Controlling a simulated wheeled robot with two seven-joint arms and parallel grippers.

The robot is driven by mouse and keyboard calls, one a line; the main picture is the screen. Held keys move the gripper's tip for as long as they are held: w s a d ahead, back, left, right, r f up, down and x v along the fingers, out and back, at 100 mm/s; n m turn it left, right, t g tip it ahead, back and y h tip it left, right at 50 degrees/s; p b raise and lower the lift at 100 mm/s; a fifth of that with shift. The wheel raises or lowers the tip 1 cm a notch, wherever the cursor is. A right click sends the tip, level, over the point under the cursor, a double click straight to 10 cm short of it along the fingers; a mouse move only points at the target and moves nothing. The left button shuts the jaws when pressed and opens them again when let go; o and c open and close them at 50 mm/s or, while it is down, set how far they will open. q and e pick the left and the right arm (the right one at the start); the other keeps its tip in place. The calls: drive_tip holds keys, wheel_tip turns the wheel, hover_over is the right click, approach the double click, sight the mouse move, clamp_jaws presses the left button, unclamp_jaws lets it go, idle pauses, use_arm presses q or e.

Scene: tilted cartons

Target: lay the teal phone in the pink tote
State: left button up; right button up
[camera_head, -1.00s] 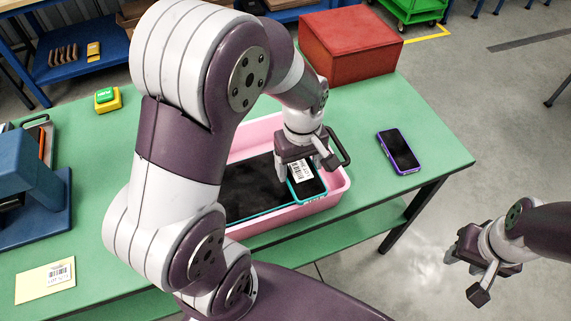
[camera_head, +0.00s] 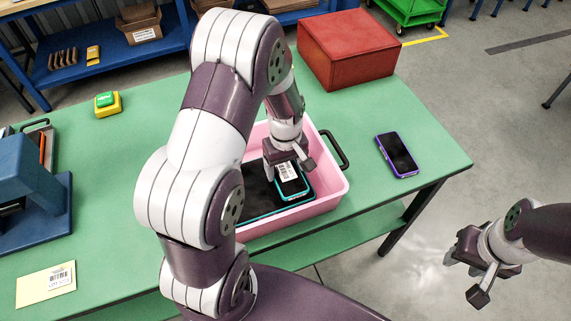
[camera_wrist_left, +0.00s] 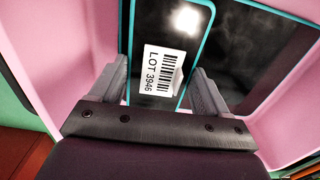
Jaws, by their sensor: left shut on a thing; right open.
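The teal phone (camera_head: 291,184) has a dark screen, a teal rim and a white barcode label. My left gripper (camera_head: 283,168) is shut on it, inside the pink tote (camera_head: 327,197). In the left wrist view the phone (camera_wrist_left: 162,30) sits between the two fingers of the gripper (camera_wrist_left: 163,90), its label reading LOT 3946. A larger dark teal-rimmed device (camera_head: 258,198) lies in the tote under and beside the phone. I cannot tell whether the phone touches it. My right gripper (camera_head: 474,262) is open and empty, off the table's right side.
A purple-rimmed phone (camera_head: 397,155) lies on the green table (camera_head: 400,115) right of the tote. A red box (camera_head: 348,50) stands behind. A green button on a yellow base (camera_head: 107,103), a blue stand (camera_head: 35,195) and a labelled card (camera_head: 46,285) are at left.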

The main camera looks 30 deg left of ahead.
use_arm(q)
drive_tip(key=shift+f, duration=0.45)
drive_tip(key=o, duration=1.1)
drive_tip(key=shift+o, duration=0.2)
wheel_tip(320, 180, up, 12)
drive_tip(key=s+d+f+m+t, duration=0.1)
drive_tip(key=s+d+m, duration=0.4)
drive_tip(key=s+m, duration=0.4)
drive_tip(key=shift+s+f+m, duration=0.15)
drive_tip(key=shift+f+m, duration=0.05)
drive_tip(key=shift+m, duration=0.4)
drive_tip(key=shift+d, duration=0.1)
